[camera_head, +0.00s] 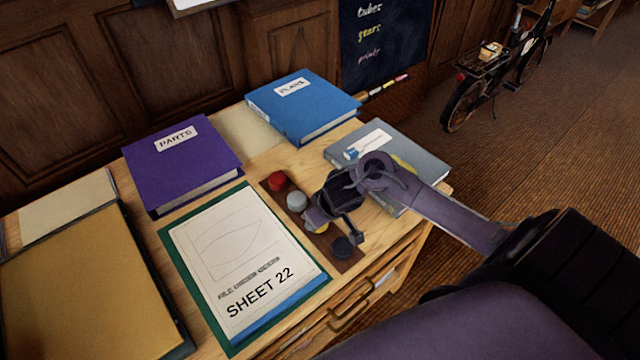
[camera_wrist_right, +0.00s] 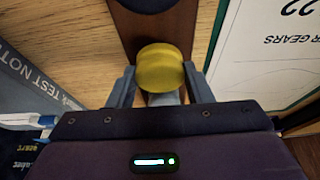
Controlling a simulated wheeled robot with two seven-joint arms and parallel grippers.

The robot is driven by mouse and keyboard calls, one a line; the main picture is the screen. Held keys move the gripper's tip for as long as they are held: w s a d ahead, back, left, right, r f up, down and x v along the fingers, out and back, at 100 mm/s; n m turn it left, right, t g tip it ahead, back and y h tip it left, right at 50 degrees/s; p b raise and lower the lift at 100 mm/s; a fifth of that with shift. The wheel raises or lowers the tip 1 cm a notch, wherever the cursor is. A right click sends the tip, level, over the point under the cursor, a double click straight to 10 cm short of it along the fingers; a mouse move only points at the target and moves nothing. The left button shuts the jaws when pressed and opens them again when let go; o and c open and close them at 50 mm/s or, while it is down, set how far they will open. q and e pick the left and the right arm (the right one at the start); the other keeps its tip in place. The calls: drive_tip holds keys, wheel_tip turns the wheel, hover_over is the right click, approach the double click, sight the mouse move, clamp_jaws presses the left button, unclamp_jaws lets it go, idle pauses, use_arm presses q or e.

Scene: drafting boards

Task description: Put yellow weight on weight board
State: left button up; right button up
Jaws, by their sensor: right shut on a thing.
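The weight board (camera_head: 321,244) is a narrow dark brown strip on the desk; part of it shows in the wrist view (camera_wrist_right: 150,32). A red weight (camera_head: 277,181), a grey weight (camera_head: 297,201) and a black weight (camera_head: 342,247) stand on it in a row. My right gripper (camera_wrist_right: 160,80) is shut on the yellow weight (camera_wrist_right: 160,66), between the grey and black weights in the head view. Only a sliver of the yellow weight shows there under my gripper (camera_head: 318,226). I cannot tell whether it touches the board. My left gripper is not in view.
A green-edged "SHEET 22" (camera_head: 240,265) lies left of the board. A purple "PARTS" binder (camera_head: 180,165) and a blue "PLANS" binder (camera_head: 302,105) lie behind. A grey folder (camera_head: 400,148) lies under my right arm. The desk's front edge is close to the board.

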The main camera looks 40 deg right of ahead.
drive_tip(key=shift+f, duration=0.35)
drive_tip(key=shift+f, duration=0.1)
drive_tip(key=o, duration=1.3)
drive_tip(key=shift+f, duration=0.1)
drive_tip(key=shift+o, duration=0.2)
drive_tip(key=shift+r, duration=0.3)
drive_tip(key=p+v, duration=0.4)
drive_tip(key=v, duration=0.7)
drive_tip(key=shift+s+r+p, duration=0.3)
drive_tip(key=shift+p, duration=0.05)
